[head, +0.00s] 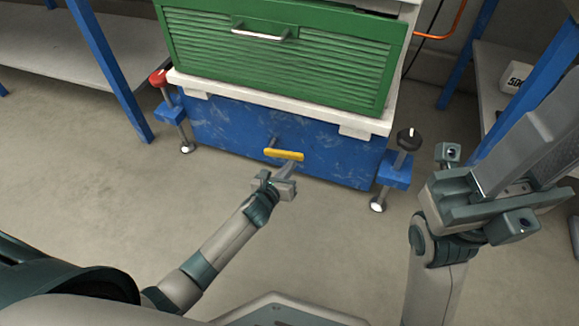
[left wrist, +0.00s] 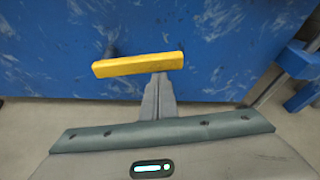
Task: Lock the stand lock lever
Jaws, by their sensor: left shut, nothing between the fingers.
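The stand lock lever is a yellow bar (head: 284,154) at the front of the blue stand (head: 225,128), lying nearly level with a slight tilt. Behind it a short grey rod leads to the stand. My left gripper (head: 290,170) is shut and empty, with its fingertips just below and in front of the bar. In the left wrist view the fingers (left wrist: 158,100) point up at the underside of the yellow bar (left wrist: 138,65); I cannot tell whether they touch. My right gripper (head: 525,135) is raised at the right, away from the lever; its finger gap is not clear.
A green shuttered cabinet (head: 285,50) with a metal handle stands on the blue stand. A red-knobbed screw foot (head: 158,78) is at left and a black-knobbed one (head: 408,138) at right. Blue-framed shelves flank both sides. The floor in front is clear.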

